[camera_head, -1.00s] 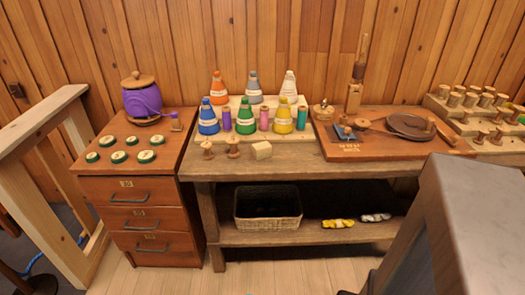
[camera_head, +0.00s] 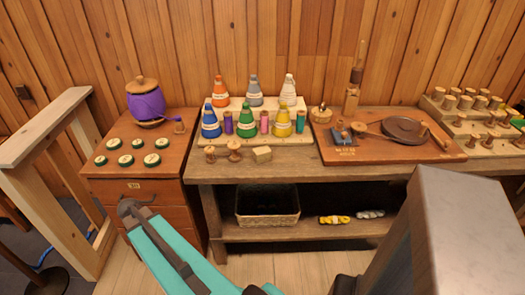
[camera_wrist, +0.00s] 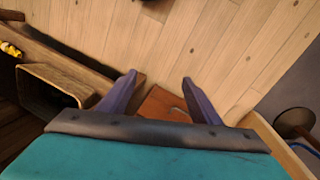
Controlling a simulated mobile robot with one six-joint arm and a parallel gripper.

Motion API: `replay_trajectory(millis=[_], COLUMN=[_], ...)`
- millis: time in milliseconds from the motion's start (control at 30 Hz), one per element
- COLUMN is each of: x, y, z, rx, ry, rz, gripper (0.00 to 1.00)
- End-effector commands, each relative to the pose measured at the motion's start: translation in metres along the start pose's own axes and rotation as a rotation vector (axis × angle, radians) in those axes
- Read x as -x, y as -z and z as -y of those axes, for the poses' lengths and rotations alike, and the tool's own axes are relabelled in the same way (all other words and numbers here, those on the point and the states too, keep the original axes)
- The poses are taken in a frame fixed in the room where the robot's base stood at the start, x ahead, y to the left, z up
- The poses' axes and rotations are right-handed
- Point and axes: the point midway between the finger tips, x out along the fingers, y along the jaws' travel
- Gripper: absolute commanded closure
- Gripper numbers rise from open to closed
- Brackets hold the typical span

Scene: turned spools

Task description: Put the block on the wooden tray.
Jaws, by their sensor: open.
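The block (camera_head: 262,154) is a small pale wooden piece. It lies on the front part of the workbench top, just right of two small wooden spools. A flat reddish-brown wooden board (camera_head: 440,156) lies at the right of the bench and looks like the tray; it carries a dark round disc and small tools. My gripper (camera_wrist: 158,80) is open and empty in the wrist view, above the floor and near the drawer cabinet, well away from the block. The block and the board do not show in the wrist view.
Colored cones stand on a pale stepped rack (camera_head: 235,106) behind the block. A drawer cabinet (camera_head: 105,178) with green-rimmed discs and a purple pot (camera_head: 146,102) stands left. A basket (camera_head: 262,221) sits on the lower shelf. A grey box-like shape (camera_head: 470,235) fills the right foreground.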

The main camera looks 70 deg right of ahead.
Motion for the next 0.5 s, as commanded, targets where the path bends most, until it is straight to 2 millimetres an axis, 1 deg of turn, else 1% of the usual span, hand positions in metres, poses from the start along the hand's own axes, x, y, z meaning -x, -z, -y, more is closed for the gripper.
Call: replay_trajectory(millis=[33,167,200,367,400,500], x=[0.022,0.064,0.077,0.128,0.141,0.172], y=[0.017,0.051,0.061,0.097,0.105,0.124], z=[-0.012,-0.043,-0.053,-0.097,-0.109,-0.138], rx=[-0.052,-0.178,-0.217,-0.374,-0.413,-0.507], ry=[0.004,0.008,0.009,0.013,0.014,0.017], rz=[-0.015,-0.048,-0.058,-0.097,-0.107,-0.131], gripper=[0.42,0.42,0.42,0.42,0.42,0.42])
